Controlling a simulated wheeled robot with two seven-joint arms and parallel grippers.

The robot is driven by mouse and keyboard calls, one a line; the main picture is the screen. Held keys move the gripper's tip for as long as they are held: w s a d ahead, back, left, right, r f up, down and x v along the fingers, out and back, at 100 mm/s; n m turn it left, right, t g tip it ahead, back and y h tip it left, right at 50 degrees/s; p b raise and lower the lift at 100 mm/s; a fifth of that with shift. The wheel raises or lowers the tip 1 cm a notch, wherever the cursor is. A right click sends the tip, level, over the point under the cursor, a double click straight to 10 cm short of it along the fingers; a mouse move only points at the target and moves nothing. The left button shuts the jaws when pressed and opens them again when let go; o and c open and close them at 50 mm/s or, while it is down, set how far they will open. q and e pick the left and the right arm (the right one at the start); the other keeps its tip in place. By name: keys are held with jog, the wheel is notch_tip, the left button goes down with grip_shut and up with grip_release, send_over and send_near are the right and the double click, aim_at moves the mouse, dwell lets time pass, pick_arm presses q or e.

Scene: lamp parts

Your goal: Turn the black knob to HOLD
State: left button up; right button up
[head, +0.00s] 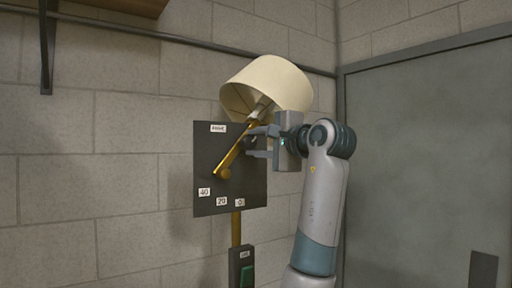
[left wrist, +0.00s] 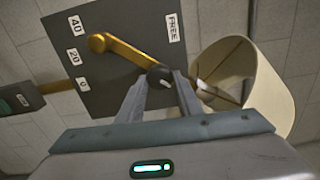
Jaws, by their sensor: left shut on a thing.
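The black knob (left wrist: 158,76) sits at the joint end of a brass lamp arm (head: 231,153), between the fingertips of my left gripper (left wrist: 161,86). In the head view my left gripper (head: 250,142) reaches in from the right, shut on the knob, and mostly hides it. The brass arm slants up to the right across a dark panel (head: 214,155). A label reading FREE (left wrist: 174,27) is on the panel near the knob. I cannot read a HOLD label in either view. My right gripper is not in view.
A cream lampshade (head: 270,82) hangs tilted just above my gripper. Labels 40 (head: 204,192), 20 (head: 221,201) and 0 (head: 240,202) line the panel's lower edge. A switch box with a green switch (head: 247,276) is below. A grey door (head: 430,150) stands at right.

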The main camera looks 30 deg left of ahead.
pick_arm(q)
jog(key=shift+m+b, duration=0.4)
jog(key=shift+m, duration=1.2)
jog(key=o, duration=1)
jog(key=shift+o, duration=0.2)
jog(key=shift+d+f, duration=0.1)
jog(key=shift+s+d+b, duration=0.15)
jog(key=shift+d+b, duration=0.2)
jog(key=shift+d, duration=0.05)
jog(key=b+v, duration=0.6)
jog(key=v, duration=1)
jog(key=shift+d, duration=0.25)
